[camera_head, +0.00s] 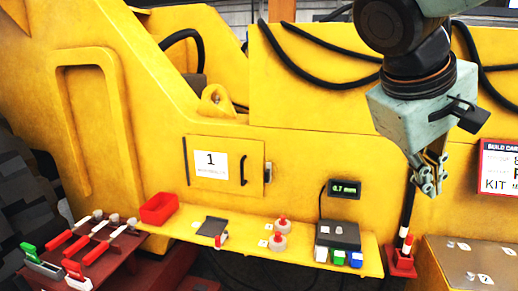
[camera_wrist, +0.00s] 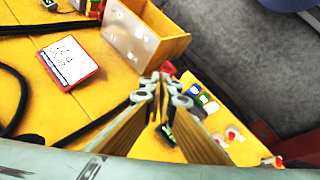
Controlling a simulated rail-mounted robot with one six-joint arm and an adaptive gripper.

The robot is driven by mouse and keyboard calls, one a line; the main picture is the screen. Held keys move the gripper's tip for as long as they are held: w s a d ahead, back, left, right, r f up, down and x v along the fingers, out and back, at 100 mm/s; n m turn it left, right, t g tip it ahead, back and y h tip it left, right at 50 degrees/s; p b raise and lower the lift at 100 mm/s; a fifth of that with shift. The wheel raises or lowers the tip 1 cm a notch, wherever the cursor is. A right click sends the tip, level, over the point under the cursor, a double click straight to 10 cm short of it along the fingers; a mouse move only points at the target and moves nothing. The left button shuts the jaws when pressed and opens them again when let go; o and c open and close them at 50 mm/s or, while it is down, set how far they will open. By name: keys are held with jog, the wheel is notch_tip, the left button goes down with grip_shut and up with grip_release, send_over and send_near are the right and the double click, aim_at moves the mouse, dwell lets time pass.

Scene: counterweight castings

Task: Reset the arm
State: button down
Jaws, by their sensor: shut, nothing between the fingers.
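My gripper (camera_head: 427,178) hangs at the right of the head view, pointing down, its fingers together and nothing between them. It is in front of the yellow machine wall (camera_head: 300,155), above the right end of the yellow shelf and near the red-and-white handled tool in its red holder (camera_head: 401,263). In the wrist view the closed fingers (camera_wrist: 160,88) show at the centre, with the yellow surface behind them. They appear apart from every object around them.
On the shelf stand a red bin (camera_head: 159,208), weights with red knobs (camera_head: 278,241) and a black box (camera_head: 338,235) below a small display (camera_head: 344,189). A rack of red-handled tools (camera_head: 95,238) is at left. A metal-topped box (camera_head: 472,262) and kit card (camera_head: 499,167) are at right.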

jog(key=s+a+f+m+y, duration=0.1)
jog(key=s+a+f+y, duration=0.2)
jog(key=s, duration=0.6)
jog(key=s+a+f+m+y+p, duration=0.1)
jog(key=s+a+f+y, duration=0.1)
jog(key=s+a+f, duration=0.2)
jog(key=shift+s+a+m+y+p, duration=0.35)
jog(key=shift+s+a, duration=1.35)
jog(key=shift+s, duration=1.1)
jog(key=shift+f, duration=0.1)
